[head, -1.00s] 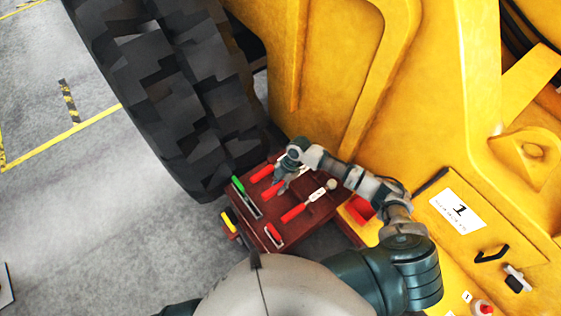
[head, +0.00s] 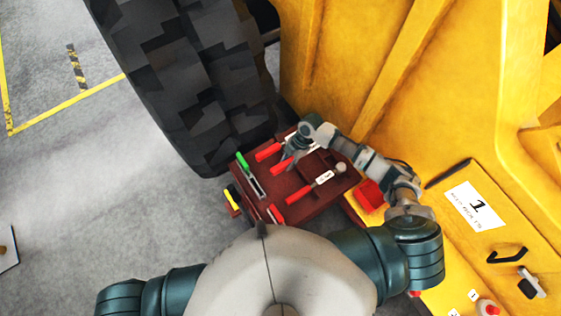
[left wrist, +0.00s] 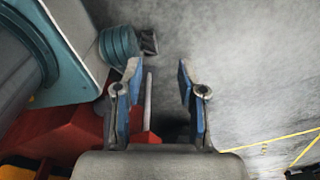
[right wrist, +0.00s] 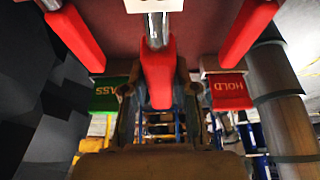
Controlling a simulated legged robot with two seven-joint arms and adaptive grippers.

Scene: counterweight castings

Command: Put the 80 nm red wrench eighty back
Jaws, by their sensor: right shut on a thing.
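The dark red tool board (head: 318,203) lies between the big tyre and the yellow machine in the head view. My right gripper (head: 287,161) is over it, shut on a red-handled wrench (head: 279,168). The right wrist view shows the red handle (right wrist: 158,72) between the fingers (right wrist: 160,95), with a metal shaft and a cut-off white tag above it. I cannot read its number. Two other red handles (right wrist: 76,38) (right wrist: 248,32) flank it. I cannot tell whether the held wrench touches the board. My left gripper (left wrist: 157,85) is open and empty in its wrist view.
A tagged red wrench (head: 299,195) and a green-handled tool (head: 243,161) lie on the board. The right wrist view shows a green PASS piece (right wrist: 108,98) and a red HOLD piece (right wrist: 229,92). The tyre (head: 195,85) stands close behind-left.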

